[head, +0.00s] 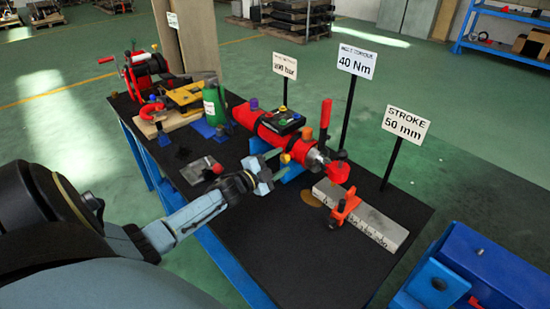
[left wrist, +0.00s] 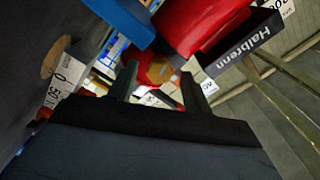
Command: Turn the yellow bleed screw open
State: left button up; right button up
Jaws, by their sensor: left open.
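A red hydraulic cylinder (head: 262,128) lies on blue supports on the black-topped bench. A small yellow screw (head: 285,158) sits low on its near side; I take it for the bleed screw. My left gripper (head: 268,172) is open just left of this screw and appears apart from it. In the left wrist view the two fingers of the left gripper (left wrist: 160,88) stand apart, with a red rounded part (left wrist: 152,66) beyond them. A yellowish face (left wrist: 172,74) on it shows between the fingers. Contact cannot be told. My right gripper is not in view.
Orange (head: 307,133) and purple (head: 254,103) caps stand on the cylinder. A red lever (head: 325,120) rises at its right end. A steel ruler block (head: 375,222) with a red clamp lies right. Signs on posts stand behind. A green bottle (head: 213,104) stands left.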

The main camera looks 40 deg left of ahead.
pick_arm(q)
jog(key=s+a+p, duration=0.1)
jog(key=s, duration=1.2)
jog(key=shift+s, duration=0.15)
jog(key=shift+a, duration=0.1)
